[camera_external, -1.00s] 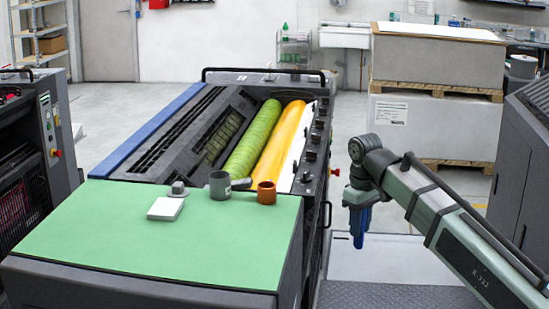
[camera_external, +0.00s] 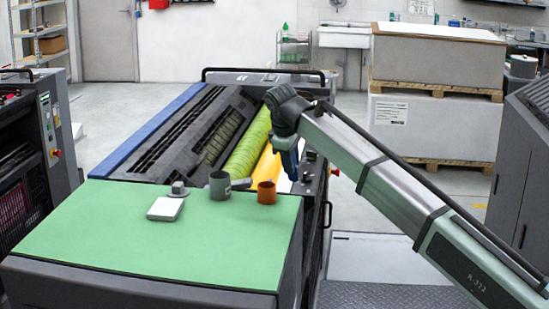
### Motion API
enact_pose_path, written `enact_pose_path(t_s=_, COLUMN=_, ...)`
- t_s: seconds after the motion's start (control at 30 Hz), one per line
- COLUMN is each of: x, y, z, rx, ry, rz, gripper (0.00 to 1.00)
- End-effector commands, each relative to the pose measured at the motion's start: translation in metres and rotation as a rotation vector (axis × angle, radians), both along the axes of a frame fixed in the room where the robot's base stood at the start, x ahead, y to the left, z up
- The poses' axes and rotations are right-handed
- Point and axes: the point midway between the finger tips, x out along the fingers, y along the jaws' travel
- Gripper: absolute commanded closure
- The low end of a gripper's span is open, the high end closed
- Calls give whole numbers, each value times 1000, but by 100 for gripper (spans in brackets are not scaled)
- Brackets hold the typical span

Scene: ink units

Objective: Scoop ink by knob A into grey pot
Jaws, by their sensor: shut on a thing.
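The grey pot (camera_external: 219,188) stands upright on the green top, with a grey handle-like part sticking out to its right. The ink shows as a yellow roller strip (camera_external: 265,166) beside a green one (camera_external: 246,150). Small dark knobs (camera_external: 307,177) line the unit's right rail; no letters are legible, so I cannot tell which is knob A. My gripper (camera_external: 290,171) points down at the right edge of the rollers, near the rail. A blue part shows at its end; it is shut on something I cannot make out. My arm hides part of the rollers and rail.
An orange-brown pot (camera_external: 267,193) stands right of the grey pot. A white block (camera_external: 166,208) and a small grey piece (camera_external: 178,189) lie to the left. The front of the green top (camera_external: 150,255) is clear. A black bar (camera_external: 263,71) crosses the unit's far end.

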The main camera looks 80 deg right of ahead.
Motion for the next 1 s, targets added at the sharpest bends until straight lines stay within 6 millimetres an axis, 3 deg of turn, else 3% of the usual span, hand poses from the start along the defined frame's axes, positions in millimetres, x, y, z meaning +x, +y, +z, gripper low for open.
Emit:
enact_pose_path(t_s=0.03, x=20, y=-11, z=7, rx=-22, ry=6, rz=38, gripper=100)
enact_pose_path(t_s=0.2, x=65, y=-32, z=21, rx=-92, ry=17, rz=158, gripper=100)
enact_pose_path(t_s=0.4, x=96, y=-44, z=31, rx=-142, ry=21, rz=241, gripper=100)
enact_pose_path(t_s=0.67, x=104, y=-47, z=26, rx=-156, ry=21, rz=266, gripper=100)
enact_pose_path(t_s=1.0, x=103, y=-46, z=-10, rx=-155, ry=21, rz=263, gripper=100)
